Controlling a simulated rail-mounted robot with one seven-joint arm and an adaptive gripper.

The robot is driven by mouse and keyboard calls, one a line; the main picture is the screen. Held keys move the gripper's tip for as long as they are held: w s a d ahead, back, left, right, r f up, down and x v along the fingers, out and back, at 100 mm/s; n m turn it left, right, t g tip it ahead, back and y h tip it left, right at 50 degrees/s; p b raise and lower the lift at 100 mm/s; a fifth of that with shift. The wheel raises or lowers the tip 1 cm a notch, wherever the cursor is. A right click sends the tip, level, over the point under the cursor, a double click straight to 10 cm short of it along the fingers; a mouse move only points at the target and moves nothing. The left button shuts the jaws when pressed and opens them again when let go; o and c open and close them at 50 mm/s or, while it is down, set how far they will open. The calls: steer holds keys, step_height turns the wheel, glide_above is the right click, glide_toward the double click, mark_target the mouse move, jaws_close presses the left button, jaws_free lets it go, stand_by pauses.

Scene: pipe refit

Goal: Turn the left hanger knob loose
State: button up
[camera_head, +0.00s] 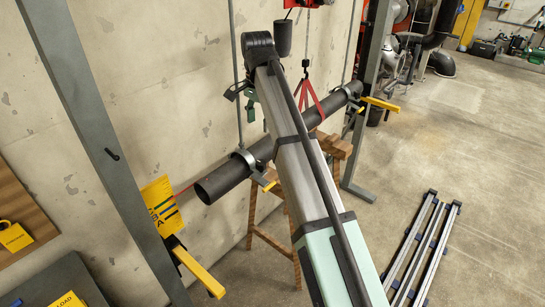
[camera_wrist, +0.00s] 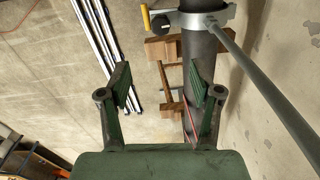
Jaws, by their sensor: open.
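The dark pipe (camera_head: 228,178) hangs slanting across the head view. The left hanger (camera_head: 245,160) clamps it near its left end, under a thin vertical rod (camera_head: 236,70). A small yellow piece (camera_head: 269,185) sticks out at that hanger's front. In the wrist view, a metal hanger clamp (camera_wrist: 222,15) rings the pipe (camera_wrist: 199,65) at the top edge; it appears to be the left one. A yellow part and a dark round knob (camera_wrist: 160,22) sit at its left side. My gripper (camera_wrist: 163,85) is open and empty, apart from the knob. In the head view, my arm hides part of the pipe.
The hanger rod (camera_wrist: 265,85) crosses the wrist view's right side, close to my right finger. Wooden sawhorses (camera_head: 272,240) stand below the pipe. Red slings (camera_head: 312,98) hang behind my arm. A grey post (camera_head: 100,140) stands at left. Metal rails (camera_head: 425,250) lie on the floor.

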mark_target(261, 162)
step_height(261, 162, down, 16)
steer(key=shift+r+p, duration=0.1)
steer(key=shift+p, duration=1.1)
steer(key=shift+c, duration=0.2)
steer(key=c, duration=1.1)
